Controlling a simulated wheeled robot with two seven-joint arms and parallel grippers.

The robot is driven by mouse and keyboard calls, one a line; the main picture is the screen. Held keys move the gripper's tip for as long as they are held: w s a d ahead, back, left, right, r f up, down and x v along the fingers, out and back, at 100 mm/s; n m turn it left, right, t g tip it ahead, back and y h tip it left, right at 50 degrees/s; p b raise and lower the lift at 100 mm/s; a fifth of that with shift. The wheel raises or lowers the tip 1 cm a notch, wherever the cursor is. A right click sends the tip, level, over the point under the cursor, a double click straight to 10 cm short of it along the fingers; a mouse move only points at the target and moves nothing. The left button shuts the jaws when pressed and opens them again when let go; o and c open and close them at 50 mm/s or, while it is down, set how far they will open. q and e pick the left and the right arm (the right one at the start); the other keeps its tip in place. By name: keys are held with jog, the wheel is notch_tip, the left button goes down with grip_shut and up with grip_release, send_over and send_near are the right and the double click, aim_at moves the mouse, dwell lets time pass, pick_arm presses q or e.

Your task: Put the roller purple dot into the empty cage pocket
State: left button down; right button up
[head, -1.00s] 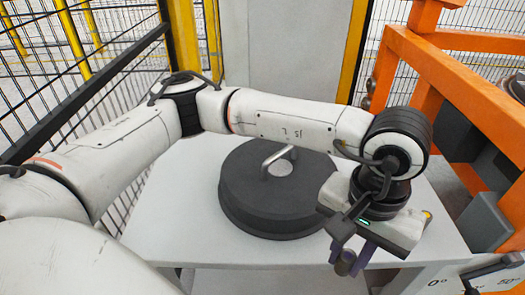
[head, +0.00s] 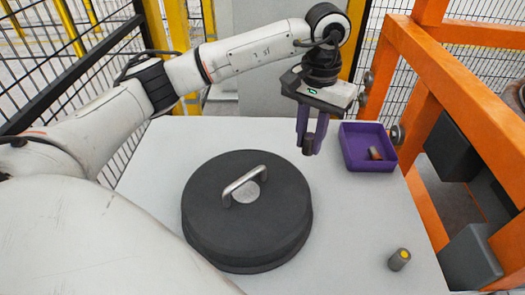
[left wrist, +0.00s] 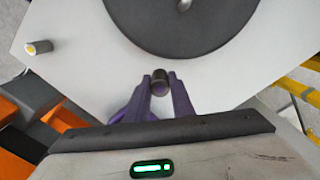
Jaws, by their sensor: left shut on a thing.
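My left gripper (head: 308,140) has purple fingers and is shut on a dark grey roller (head: 307,149), held above the table near its back edge. In the left wrist view the roller (left wrist: 159,78) sits between the two fingertips, and its near end face shows purple. A large round dark cover (head: 205,200) with a metal handle (head: 243,185) lies on the table, to the left of and in front of the gripper. No cage pocket shows; I cannot tell what is under the cover. My right gripper is not in view.
A purple tray (head: 349,160) at the table's back right holds a roller with an orange-brown part (head: 375,153). An orange frame (head: 425,130) borders the right side.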

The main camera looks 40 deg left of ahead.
aim_at(300, 164)
pick_arm(q)
jog(key=f, duration=0.1)
jog(key=a+f, duration=0.1)
jog(key=f, duration=0.3)
jog(key=shift+w+a+p, duration=0.25)
jog(key=shift+a+p, duration=0.05)
jog(key=shift+a, duration=0.05)
jog(key=shift+f, duration=2.5)
jog(key=c, duration=1.5)
grip_release()
jog(key=shift+c, duration=0.2)
jog(key=shift+r, duration=0.1)
